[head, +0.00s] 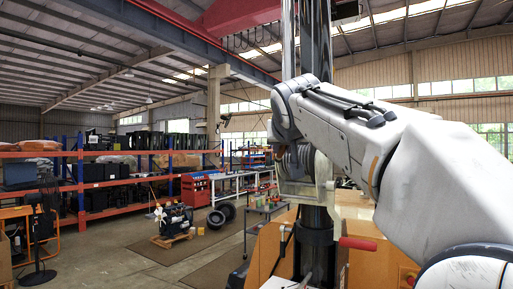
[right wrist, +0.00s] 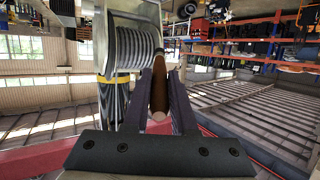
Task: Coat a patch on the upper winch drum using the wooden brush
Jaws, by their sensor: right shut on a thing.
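The winch drum (head: 298,158), wound with grey cable, sits on the dark mast behind my right wrist in the head view. The drum also shows large in the upside-down right wrist view (right wrist: 138,48), between grey metal side plates. My right gripper (right wrist: 167,85) is shut on the wooden brush, whose brown handle (right wrist: 159,95) lies between the two dark fingers. The brush points toward the winch, beside the drum's right side in that view. I cannot tell whether its tip touches the drum. My left gripper is not in view.
The dark mast (head: 316,240) rises from an orange base (head: 268,250). A red crank grip (head: 358,243) juts out low on the right. Loaded shelves (head: 110,155) stand at the left, beside a black fan (head: 46,225). Open floor (head: 110,262) lies between.

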